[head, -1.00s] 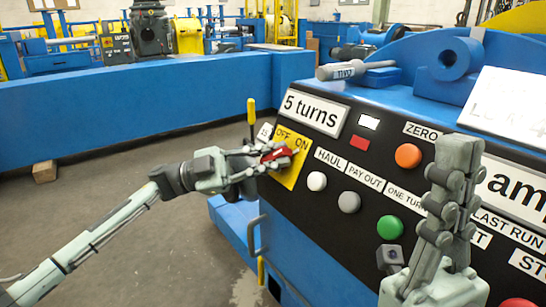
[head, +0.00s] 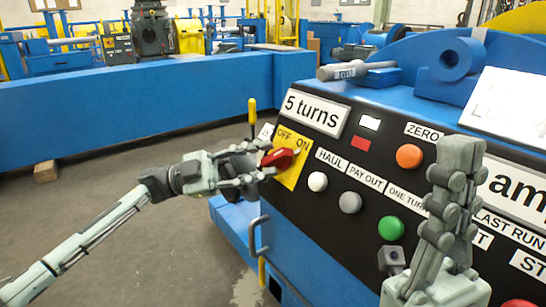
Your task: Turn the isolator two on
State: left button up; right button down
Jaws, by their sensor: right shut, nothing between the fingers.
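The isolator is a red rotary handle (head: 279,158) on a yellow plate (head: 292,177) marked OFF and ON, at the left end of the black panel. The handle lies nearly level, its right end a little raised, below the word ON. My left gripper (head: 266,161) is at the handle's left end, its fingers apart, one above and one below. Whether they touch the handle I cannot tell. My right gripper (head: 460,150) is shut and empty, pointing up in front of the panel's right part. No number two is readable on the isolator; a label beside it is mostly hidden.
White (head: 317,181), grey (head: 350,202), green (head: 390,228) and orange (head: 409,156) buttons sit right of the isolator. A yellow-handled lever (head: 252,112) stands behind my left gripper. A grey tool (head: 343,71) lies on the machine's top. Open floor is at left.

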pick_arm(q)
jog(key=v, duration=0.9)
jog(key=shift+r, duration=0.1)
